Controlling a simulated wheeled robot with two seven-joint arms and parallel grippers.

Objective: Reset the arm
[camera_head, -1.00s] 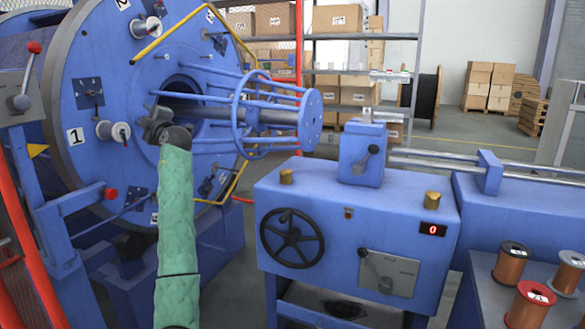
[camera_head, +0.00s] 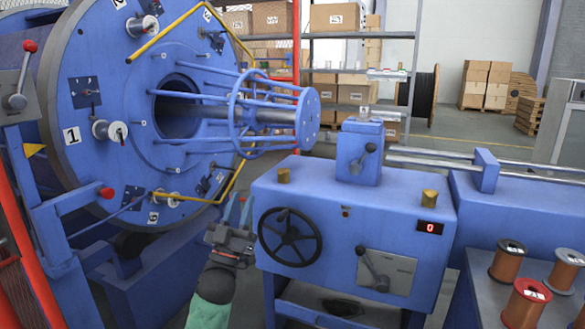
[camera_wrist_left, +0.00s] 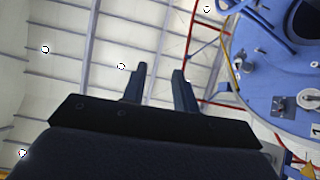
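My left gripper (camera_head: 237,210) is low in the head view, in front of the gap between the blue strander drum (camera_head: 110,190) and the blue control cabinet (camera_head: 350,225). Its two fingers point up and stand apart with nothing between them. The left wrist view also shows both fingers (camera_wrist_left: 159,75) apart and empty, against the ceiling, with the drum (camera_wrist_left: 270,75) at the upper right. My right gripper is in neither view.
The cabinet carries a black handwheel (camera_head: 290,237), a lever panel (camera_head: 386,270) and a red display reading 0 (camera_head: 431,228). Copper spools (camera_head: 527,303) stand on a surface at the lower right. A red post (camera_head: 22,245) stands at the left. Shelves with boxes (camera_head: 335,95) are behind.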

